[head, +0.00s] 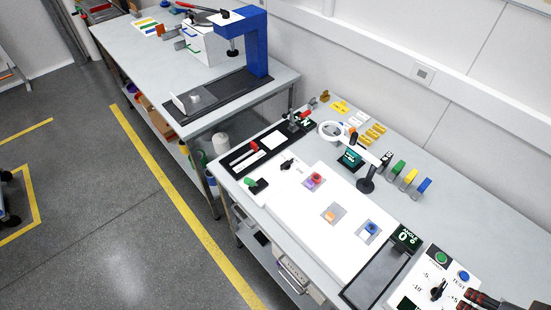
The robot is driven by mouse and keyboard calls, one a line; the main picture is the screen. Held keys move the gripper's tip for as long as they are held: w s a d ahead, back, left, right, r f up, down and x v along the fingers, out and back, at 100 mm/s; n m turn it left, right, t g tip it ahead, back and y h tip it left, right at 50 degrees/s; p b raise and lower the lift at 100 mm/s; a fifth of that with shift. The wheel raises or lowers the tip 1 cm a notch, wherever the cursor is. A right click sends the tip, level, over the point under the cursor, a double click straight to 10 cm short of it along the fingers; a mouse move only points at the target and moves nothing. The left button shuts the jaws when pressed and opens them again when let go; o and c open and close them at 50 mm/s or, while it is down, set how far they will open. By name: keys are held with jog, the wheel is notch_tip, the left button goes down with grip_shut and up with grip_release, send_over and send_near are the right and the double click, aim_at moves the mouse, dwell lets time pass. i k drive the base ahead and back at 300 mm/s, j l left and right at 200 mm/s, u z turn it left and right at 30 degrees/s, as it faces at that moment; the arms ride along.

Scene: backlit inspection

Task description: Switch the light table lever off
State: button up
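The light table (310,228) is a bright white panel on the near bench, with small coloured pieces on grey squares. At its left end, a white control plate (268,176) carries a black lever-like handle (259,186) with a green patch beside it and a small black knob (288,164). I cannot tell which is the light table lever or read its position.
A black strip with a red handle (252,146) lies behind the control plate. A ring magnifier (335,131) on a stand (366,186) rises behind the light table. A dial panel (439,281) stands at the right. A second bench (135,60) stands beyond; grey floor is open left.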

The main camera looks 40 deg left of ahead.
aim_at(249, 181)
jog(key=u, duration=2)
jog(key=j+z, duration=0.65)
jog(key=k+j+z, duration=0.1)
jog(key=j+z, duration=0.25)
jog(key=j, duration=0.1)
